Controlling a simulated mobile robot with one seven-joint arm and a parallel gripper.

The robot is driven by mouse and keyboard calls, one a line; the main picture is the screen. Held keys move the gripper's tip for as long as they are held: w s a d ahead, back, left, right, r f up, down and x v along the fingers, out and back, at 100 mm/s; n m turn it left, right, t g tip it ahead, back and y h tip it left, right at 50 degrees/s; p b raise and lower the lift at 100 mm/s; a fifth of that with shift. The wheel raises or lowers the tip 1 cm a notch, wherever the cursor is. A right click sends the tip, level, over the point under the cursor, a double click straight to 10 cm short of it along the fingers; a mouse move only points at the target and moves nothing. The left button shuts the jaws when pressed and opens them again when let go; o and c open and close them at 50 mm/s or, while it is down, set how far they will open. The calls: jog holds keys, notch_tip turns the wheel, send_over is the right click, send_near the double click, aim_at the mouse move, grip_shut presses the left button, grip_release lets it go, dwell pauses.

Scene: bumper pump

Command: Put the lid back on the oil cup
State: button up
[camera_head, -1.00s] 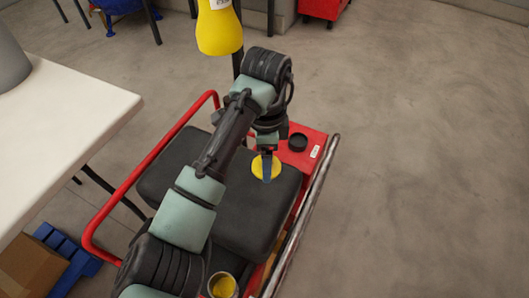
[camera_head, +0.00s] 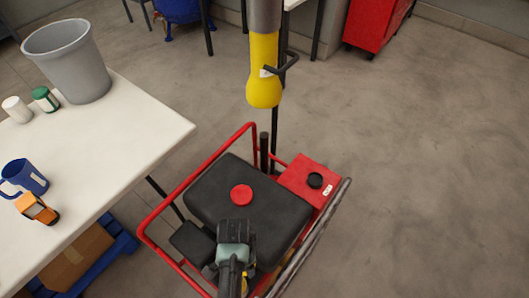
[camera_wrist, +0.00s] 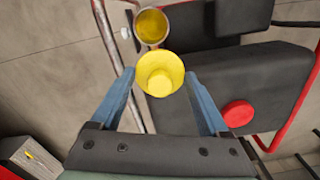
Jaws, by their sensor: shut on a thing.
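A round yellow lid (camera_wrist: 160,75) with a raised middle is held between the two blue fingers of my gripper (camera_wrist: 160,80) in the wrist view. The oil cup (camera_wrist: 152,27) shows just above the lid in that picture. It is uncovered, with yellow inside and a pale rim. The lid appears beside the cup's near edge, not over its mouth; the height between them cannot be told.
The black engine housing (camera_head: 270,215) bears a red cap (camera_head: 241,195). A red box (camera_head: 300,178) with a black cap (camera_head: 315,180) is behind. Red rails (camera_head: 165,190) and a metal pipe (camera_head: 318,235) flank the machine. A yellow bumper (camera_head: 264,80) hangs above. A white table (camera_head: 120,135) stands left.

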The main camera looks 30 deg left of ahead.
jog(key=s+f+b, duration=0.5)
jog(key=f, duration=0.1)
jog(key=shift+f+n, duration=0.4)
dwell(0.3)
jog(key=shift+d+p, duration=0.1)
jog(key=shift+p, duration=0.4)
dwell(1.0)
jog(key=shift+s+f, duration=0.1)
jog(key=shift+f, duration=0.1)
dwell(1.4)
jog(key=o, duration=1.2)
